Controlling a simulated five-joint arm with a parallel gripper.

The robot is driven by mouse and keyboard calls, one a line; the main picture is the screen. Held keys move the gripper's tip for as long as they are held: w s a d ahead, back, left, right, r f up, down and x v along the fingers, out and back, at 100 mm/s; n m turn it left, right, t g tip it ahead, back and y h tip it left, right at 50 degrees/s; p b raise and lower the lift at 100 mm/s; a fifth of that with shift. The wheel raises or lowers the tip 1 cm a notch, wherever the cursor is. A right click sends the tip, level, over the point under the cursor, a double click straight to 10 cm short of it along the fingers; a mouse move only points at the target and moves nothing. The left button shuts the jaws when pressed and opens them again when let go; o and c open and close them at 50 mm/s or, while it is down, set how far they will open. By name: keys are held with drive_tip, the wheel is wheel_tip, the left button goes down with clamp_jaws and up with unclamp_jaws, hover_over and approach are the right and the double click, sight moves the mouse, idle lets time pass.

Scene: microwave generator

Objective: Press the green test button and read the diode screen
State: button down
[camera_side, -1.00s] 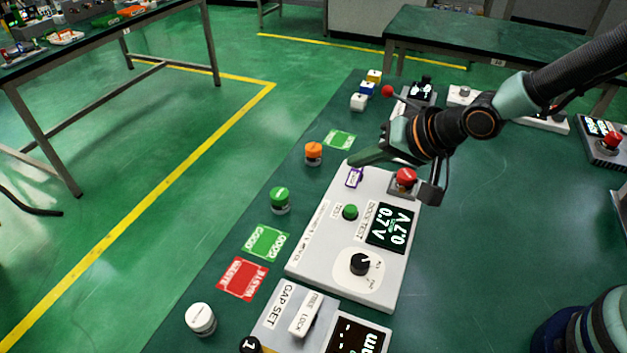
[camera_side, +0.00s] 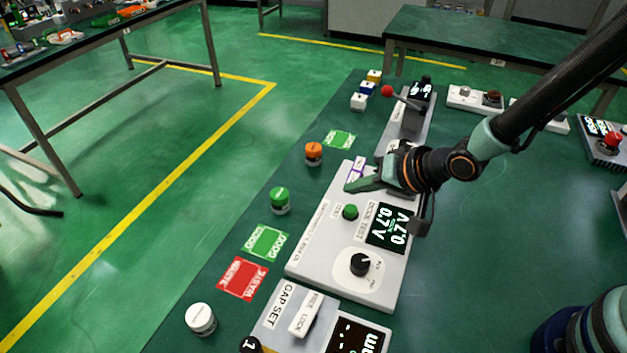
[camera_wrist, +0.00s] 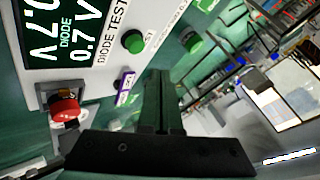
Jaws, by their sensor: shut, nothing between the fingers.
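The green test button (camera_side: 350,212) stands on the white diode test panel (camera_side: 322,254), beside its black screen (camera_side: 389,227). The screen reads 0.7 V with the word DIODE, clearer in the wrist view (camera_wrist: 62,32). The button also shows in the wrist view (camera_wrist: 133,41). My gripper (camera_side: 352,187) is shut and empty, just beyond the button toward the far end of the panel, near a purple-framed label. In the wrist view its fingers (camera_wrist: 161,76) are together, apart from the button. My arm hides part of the panel's far right corner.
A black knob (camera_side: 360,264) sits on the same panel. A red button (camera_wrist: 65,108) is by the panel's corner. Green (camera_side: 280,199), orange (camera_side: 313,153) and white (camera_side: 201,319) round pieces stand left of it. A red-balled lever (camera_side: 388,91) is beyond my gripper.

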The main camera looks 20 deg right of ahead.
sight(355, 211)
drive_tip(key=shift+f, duration=1.35)
idle(1.1)
drive_tip(key=shift+d+f, duration=0.1)
drive_tip(key=shift+f, duration=0.3)
drive_tip(key=shift+f, duration=0.5)
idle(0.9)
drive_tip(key=shift+r, duration=0.95)
drive_tip(key=shift+r, duration=2.5)
